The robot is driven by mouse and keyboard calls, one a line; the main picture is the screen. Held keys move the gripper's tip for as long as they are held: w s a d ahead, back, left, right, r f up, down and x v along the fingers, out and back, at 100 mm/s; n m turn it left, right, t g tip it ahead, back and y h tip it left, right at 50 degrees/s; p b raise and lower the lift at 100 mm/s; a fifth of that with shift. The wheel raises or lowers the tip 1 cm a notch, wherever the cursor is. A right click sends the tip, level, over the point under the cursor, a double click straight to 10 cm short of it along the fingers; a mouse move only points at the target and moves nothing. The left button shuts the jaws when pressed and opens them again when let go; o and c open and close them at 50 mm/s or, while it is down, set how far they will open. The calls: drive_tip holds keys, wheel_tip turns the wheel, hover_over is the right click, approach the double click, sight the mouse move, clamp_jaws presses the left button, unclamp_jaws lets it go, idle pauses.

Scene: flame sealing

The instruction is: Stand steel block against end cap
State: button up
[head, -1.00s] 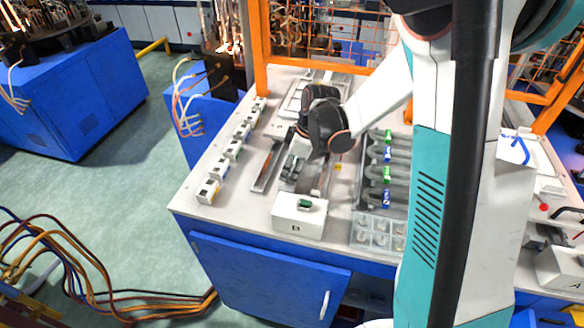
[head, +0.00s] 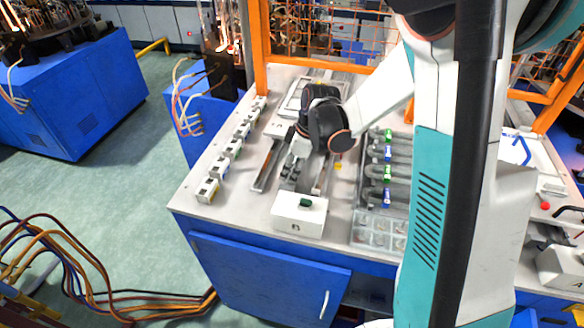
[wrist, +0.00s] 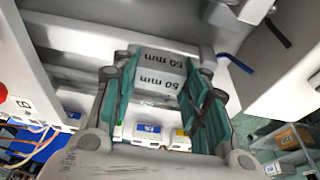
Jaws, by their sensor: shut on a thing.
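A grey steel block (wrist: 160,68) marked "50 mm" on two faces sits between the teal fingertips of my gripper (wrist: 163,80) in the wrist view. The fingers press on its two sides. In the head view my gripper (head: 300,146) points down over the grey fixture in the middle of the bench, and the wrist partly hides what it holds. A pale grey surface lies close beyond the block in the wrist view. I cannot tell which part is the end cap, or whether the block touches it.
A white box (head: 298,225) with a green knob stands at the bench's front. White labelled boxes (head: 222,167) line the left edge. A rack of grey tubes (head: 376,176) with green and blue tags stands to the right. An orange frame (head: 259,48) rises behind.

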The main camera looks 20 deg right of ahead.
drive_tip(key=o, duration=1.5)
drive_tip(key=shift+c, duration=0.2)
drive_tip(key=shift+r, duration=0.1)
drive_tip(key=v, duration=1.2)
drive_tip(key=s+a+m+t+h+b, duration=0.1)
drive_tip(key=s+m+b, duration=0.3)
drive_tip(key=s, duration=0.5)
drive_tip(key=s+a+f+m+t+h+b, duration=0.1)
drive_tip(key=s+a+m+t+b, duration=0.1)
drive_tip(key=s+m, duration=0.5)
drive_tip(key=s+t+b, duration=0.1)
drive_tip(key=s+t, duration=0.1)
drive_tip(key=s, duration=0.1)
drive_tip(key=shift+s+f+h+b, duration=0.15)
drive_tip(key=shift+f+h+b, duration=0.15)
drive_tip(key=shift+b, duration=0.1)
